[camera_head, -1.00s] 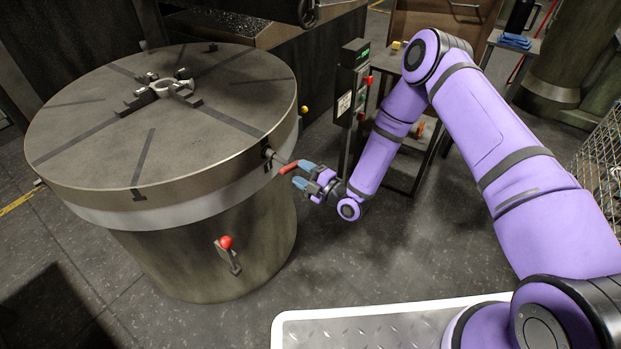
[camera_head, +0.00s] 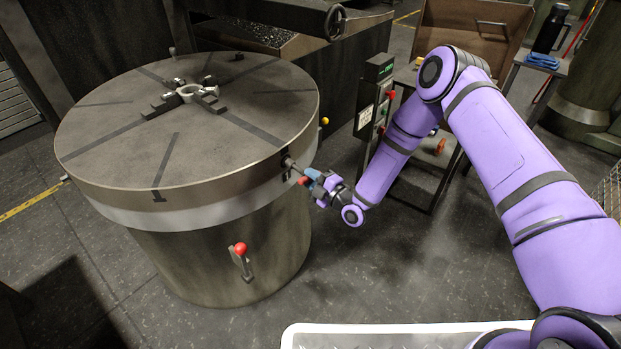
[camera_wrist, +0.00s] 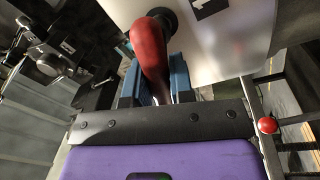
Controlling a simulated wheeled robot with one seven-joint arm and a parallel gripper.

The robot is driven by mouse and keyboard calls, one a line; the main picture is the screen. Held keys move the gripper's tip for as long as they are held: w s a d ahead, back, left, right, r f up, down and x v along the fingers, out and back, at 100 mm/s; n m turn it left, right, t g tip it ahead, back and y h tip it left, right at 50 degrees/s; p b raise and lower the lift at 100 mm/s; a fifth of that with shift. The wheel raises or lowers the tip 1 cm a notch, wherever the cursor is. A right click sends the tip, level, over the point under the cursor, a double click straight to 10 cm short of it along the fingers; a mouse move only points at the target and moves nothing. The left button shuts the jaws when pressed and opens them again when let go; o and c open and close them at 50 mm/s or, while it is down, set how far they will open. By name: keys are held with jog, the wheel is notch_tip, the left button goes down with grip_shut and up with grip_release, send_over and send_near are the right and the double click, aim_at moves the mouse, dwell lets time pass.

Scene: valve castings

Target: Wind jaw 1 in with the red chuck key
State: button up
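The red chuck key (camera_head: 303,181) sits with its shank in a socket on the right side of the round table's rim (camera_head: 240,185). In the wrist view its red handle (camera_wrist: 150,55) runs between my blue fingers. My gripper (camera_head: 314,175) has its fingers closed around the handle, which they partly hide. A black "1" shows on the pale rim (camera_wrist: 230,40) beside the key in the wrist view. On the table top, several dark jaws surround a ring-shaped metal casting (camera_head: 190,92); I cannot tell which is jaw 1.
A red-knobbed lever (camera_head: 241,250) sticks out of the table's base. A control box with buttons (camera_head: 375,95) stands behind my forearm. A bench with a blue cloth (camera_head: 542,61) is at the back right.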

grip_shut()
jog(key=shift+r+g+h, duration=0.3)
jog(key=shift+r+g, duration=0.1)
jog(key=shift+r, duration=0.05)
jog(key=shift+d, duration=0.1)
dwell(0.3)
jog(key=m, duration=0.3)
jog(key=shift+m, duration=0.4)
